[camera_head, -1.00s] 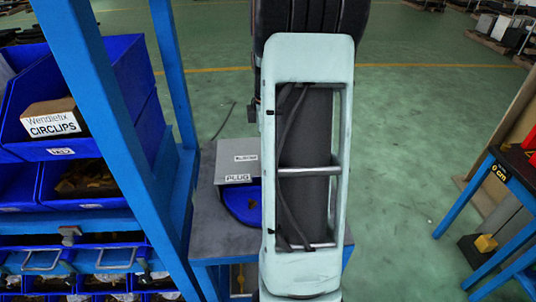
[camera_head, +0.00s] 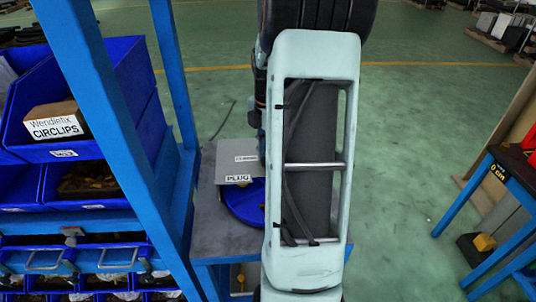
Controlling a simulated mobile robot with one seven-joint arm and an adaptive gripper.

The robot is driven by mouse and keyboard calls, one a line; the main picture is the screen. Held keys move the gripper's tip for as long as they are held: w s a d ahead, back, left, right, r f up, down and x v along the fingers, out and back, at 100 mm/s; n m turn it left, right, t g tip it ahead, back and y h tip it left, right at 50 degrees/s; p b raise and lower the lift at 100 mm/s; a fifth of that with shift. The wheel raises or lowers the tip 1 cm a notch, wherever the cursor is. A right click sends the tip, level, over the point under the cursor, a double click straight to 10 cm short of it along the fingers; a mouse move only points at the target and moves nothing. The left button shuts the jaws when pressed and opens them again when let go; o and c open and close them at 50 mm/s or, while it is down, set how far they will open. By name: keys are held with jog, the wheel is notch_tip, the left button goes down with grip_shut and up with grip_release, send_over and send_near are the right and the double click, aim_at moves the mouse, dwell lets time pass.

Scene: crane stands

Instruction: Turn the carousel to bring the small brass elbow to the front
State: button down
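A blue round piece, perhaps the carousel (camera_head: 241,203), shows in part on a grey-topped stand. A grey box (camera_head: 238,163) with a "PLUG" label stands at its back left and covers part of it. My own pale arm hides its right side. The small brass elbow cannot be made out. My gripper is not visible; only the arm's links show.
Blue bins on a blue rack fill the left, one holding a "CIRCLIPS" box (camera_head: 54,121). A blue rack post (camera_head: 113,120) stands close to the stand (camera_head: 215,228). A blue table (camera_head: 500,185) is at the right. Green floor between is clear.

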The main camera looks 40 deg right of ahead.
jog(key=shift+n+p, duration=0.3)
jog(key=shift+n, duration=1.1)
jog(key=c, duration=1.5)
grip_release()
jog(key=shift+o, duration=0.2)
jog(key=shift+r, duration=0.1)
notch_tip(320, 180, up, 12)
